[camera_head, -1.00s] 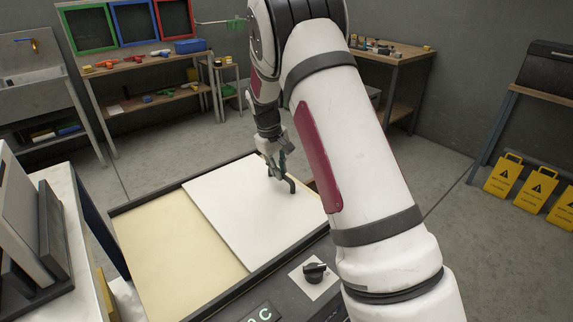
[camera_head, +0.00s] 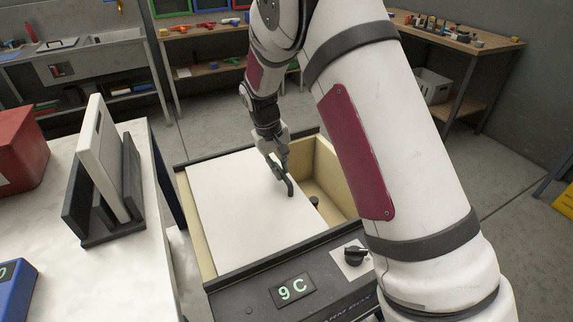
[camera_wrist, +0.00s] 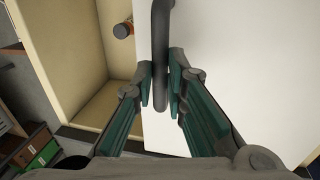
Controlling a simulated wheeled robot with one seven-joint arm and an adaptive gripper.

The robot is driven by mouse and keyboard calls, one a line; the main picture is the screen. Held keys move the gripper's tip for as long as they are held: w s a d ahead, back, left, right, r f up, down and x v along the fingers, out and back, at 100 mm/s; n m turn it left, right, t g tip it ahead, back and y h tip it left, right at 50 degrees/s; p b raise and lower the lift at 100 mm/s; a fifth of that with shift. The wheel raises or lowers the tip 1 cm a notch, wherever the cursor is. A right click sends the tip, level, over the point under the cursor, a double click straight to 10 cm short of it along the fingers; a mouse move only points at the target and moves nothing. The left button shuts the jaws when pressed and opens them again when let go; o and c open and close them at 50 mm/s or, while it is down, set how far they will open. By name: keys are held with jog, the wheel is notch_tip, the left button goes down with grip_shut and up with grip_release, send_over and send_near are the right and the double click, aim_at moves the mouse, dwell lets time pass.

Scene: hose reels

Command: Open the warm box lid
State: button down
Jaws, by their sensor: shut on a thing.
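The warm box (camera_head: 205,245) is a low box with a dark rim and cream inner walls. Its white lid (camera_head: 230,205) is a flat panel over the left part, leaving an open gap on the right. My gripper (camera_head: 281,172) is shut on the lid's dark bar handle (camera_head: 290,187) near the lid's right edge. In the wrist view the teal fingers of my gripper (camera_wrist: 161,88) stand on both sides of the handle (camera_wrist: 160,35). A small orange-brown, dark-capped object (camera_wrist: 123,30) shows inside the open part. My arm hides some of the box's right side.
The front panel has a display (camera_head: 292,290) reading 9 C and a black knob (camera_head: 355,256). A white counter (camera_head: 130,255) at left holds a dark rack (camera_head: 105,205) with a white board. Workbenches and a sink line the back wall, with open floor before them.

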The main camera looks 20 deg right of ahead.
jog(key=c, duration=1.6)
grip_release()
jog(key=shift+r, duration=0.1)
notch_tip(320, 180, up, 12)
jog(key=a, duration=0.2)
jog(key=shift+s+a, duration=0.15)
jog(key=shift+s, duration=0.1)
